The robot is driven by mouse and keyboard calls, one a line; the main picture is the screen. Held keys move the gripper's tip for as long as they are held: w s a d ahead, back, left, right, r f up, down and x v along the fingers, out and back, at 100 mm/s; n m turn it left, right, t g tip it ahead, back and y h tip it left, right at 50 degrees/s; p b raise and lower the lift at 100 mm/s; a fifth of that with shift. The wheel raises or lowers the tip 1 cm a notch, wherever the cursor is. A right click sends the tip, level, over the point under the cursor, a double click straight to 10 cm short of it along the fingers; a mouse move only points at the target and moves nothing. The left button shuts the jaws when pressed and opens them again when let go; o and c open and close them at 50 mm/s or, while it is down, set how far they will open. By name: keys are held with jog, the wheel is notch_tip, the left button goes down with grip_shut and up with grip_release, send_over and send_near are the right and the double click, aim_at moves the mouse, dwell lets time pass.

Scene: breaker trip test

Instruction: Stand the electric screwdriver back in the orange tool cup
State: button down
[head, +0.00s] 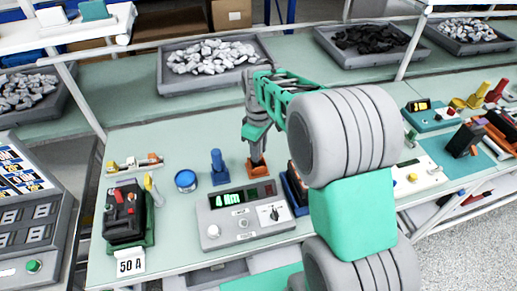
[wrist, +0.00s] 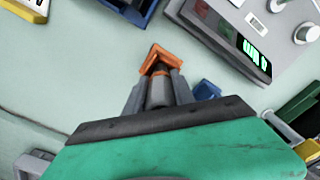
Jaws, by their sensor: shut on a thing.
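The orange tool cup (head: 257,171) stands on the green bench behind the grey tester; in the wrist view the cup (wrist: 153,52) lies just beyond my fingertips. My gripper (head: 257,148) points down right over the cup. In the wrist view my gripper (wrist: 158,88) is shut on a dark grey, round body, the electric screwdriver (wrist: 158,92), with a brownish band. The screwdriver lines up with the cup's mouth, and its far end overlaps the cup. How deep it sits inside, and whether it touches the bottom, is hidden.
A grey tester (head: 243,218) with a green display stands in front of the cup. A blue stand (head: 218,168) and a blue round tin (head: 186,181) are to its left. A black breaker (head: 125,215) is farther left. My arm hides the bench to the right.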

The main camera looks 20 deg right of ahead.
jog(key=shift+f+b, duration=0.5)
jog(key=shift+f, duration=0.35)
jog(key=c, duration=1)
grip_release()
jog(key=shift+o, duration=0.2)
notch_tip(320, 180, up, 8)
jog(key=shift+f+b, duration=0.1)
jog(key=shift+b, duration=0.35)
